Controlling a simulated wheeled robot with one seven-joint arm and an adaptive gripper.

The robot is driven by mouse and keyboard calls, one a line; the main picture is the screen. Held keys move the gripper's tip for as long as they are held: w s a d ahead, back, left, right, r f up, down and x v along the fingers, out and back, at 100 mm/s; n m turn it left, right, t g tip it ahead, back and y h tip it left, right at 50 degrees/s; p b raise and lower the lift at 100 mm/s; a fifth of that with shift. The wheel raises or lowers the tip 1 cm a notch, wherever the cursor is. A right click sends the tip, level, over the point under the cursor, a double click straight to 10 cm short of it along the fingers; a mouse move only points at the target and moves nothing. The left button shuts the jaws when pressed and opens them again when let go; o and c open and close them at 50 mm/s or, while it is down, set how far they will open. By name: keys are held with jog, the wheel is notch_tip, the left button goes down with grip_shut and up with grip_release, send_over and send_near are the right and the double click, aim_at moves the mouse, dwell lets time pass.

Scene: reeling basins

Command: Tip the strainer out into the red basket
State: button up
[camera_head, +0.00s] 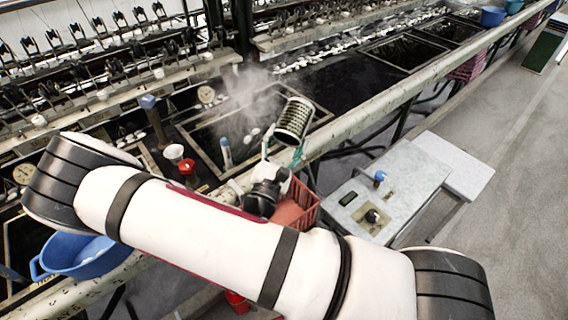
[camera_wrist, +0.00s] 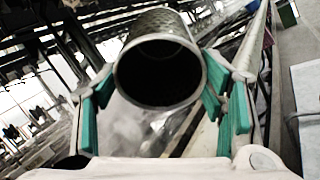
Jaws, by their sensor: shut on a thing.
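The strainer (camera_head: 294,120) is a perforated metal cylinder, held tilted above the rail beside the steaming basin. My gripper (camera_head: 285,153) is shut on it, with green finger pads on both sides. In the wrist view the strainer (camera_wrist: 160,70) shows its round end towards the camera, dark inside, between the pads of my gripper (camera_wrist: 163,95). I cannot tell whether anything is in it. The red basket (camera_head: 305,205) stands below and slightly right of my gripper in the head view, partly hidden by my arm. Reddish contents show in it.
A steaming basin (camera_head: 200,138) lies left of the strainer. A long pale rail (camera_head: 370,118) runs along the basins. A grey metal box (camera_head: 385,190) with knobs stands right of the basket. A blue tub (camera_head: 80,256) is at lower left. Open floor lies at right.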

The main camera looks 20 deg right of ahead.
jog(key=s+a+f+m+g+h, duration=0.25)
jog(key=s+m+g+h, duration=0.2)
jog(key=g, duration=0.35)
notch_tip(320, 180, up, 10)
jog(key=s+a+m+g+y+p, duration=0.1)
jog(key=g+y+p, duration=0.6)
jog(key=y, duration=1.3)
jog(key=shift+s+a+m+p, duration=0.4)
jog(key=shift+a+p, duration=0.5)
jog(key=shift+p, duration=1.35)
jog(key=shift+w+r, duration=0.1)
